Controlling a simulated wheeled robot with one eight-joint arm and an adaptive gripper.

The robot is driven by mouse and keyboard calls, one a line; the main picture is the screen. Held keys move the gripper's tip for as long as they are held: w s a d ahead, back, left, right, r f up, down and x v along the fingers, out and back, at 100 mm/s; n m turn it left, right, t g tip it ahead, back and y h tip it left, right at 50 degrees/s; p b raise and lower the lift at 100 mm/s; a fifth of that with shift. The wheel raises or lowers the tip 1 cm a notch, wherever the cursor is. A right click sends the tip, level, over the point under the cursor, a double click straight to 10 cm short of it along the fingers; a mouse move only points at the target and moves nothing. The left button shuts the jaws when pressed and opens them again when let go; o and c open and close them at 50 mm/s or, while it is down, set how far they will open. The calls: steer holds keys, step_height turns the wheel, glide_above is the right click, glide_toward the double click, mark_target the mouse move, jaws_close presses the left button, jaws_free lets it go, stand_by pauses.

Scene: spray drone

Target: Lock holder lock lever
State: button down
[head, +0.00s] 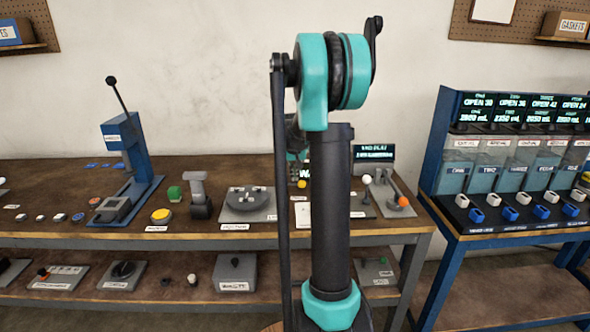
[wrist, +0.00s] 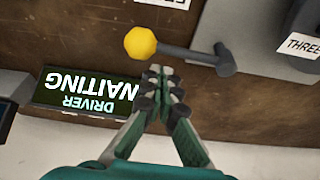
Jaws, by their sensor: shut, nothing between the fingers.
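A lever with a yellow ball knob (wrist: 140,43) and a dark grey arm shows in the wrist view. Its arm runs right to a dark pivot (wrist: 228,62) at the edge of a grey plate (wrist: 255,25). No readable label names it as the holder lock lever. My gripper (wrist: 160,76) is shut and empty, its fingertips just below the lever's arm in the picture; I cannot tell whether they touch. In the head view a yellow knob (head: 302,184) shows beside my arm, which hides my gripper and most of the lever.
A sign reading "DRIVER WAITING" (wrist: 88,92) lies left of my fingers. A blue press (head: 125,150), a round grey fixture (head: 248,200) and an orange-knobbed device (head: 402,201) stand on the brown bench (head: 60,185). A blue dispenser rack (head: 510,150) stands at right.

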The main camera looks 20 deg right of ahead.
steer(key=shift+s+a, duration=0.2)
steer(key=shift+s, duration=0.4)
steer(key=shift+s+a+m+h, duration=0.15)
steer(key=shift+s+m+h, duration=0.2)
steer(key=shift+m, duration=0.35)
steer(key=shift+s+a+m+g, duration=0.25)
steer(key=shift+s+m, duration=0.2)
steer(key=shift+m, duration=0.35)
steer(key=m, duration=0.1)
steer(key=s+a+m+g+h, duration=0.1)
steer(key=m, duration=0.1)
steer(key=s+m, duration=0.1)
steer(key=shift+a, duration=0.3)
steer(key=a+m, duration=0.1)
steer(key=m, duration=0.1)
steer(key=s+m+g, duration=0.1)
steer(key=a+m+g+h, duration=0.1)
steer(key=m, duration=0.1)
steer(key=shift+s+a+m, duration=0.25)
steer(key=shift+a+m, duration=0.05)
steer(key=shift+a, duration=0.05)
steer(key=shift+s+a, duration=0.15)
steer(key=shift+a, duration=0.65)
steer(key=shift+a+f, duration=0.1)
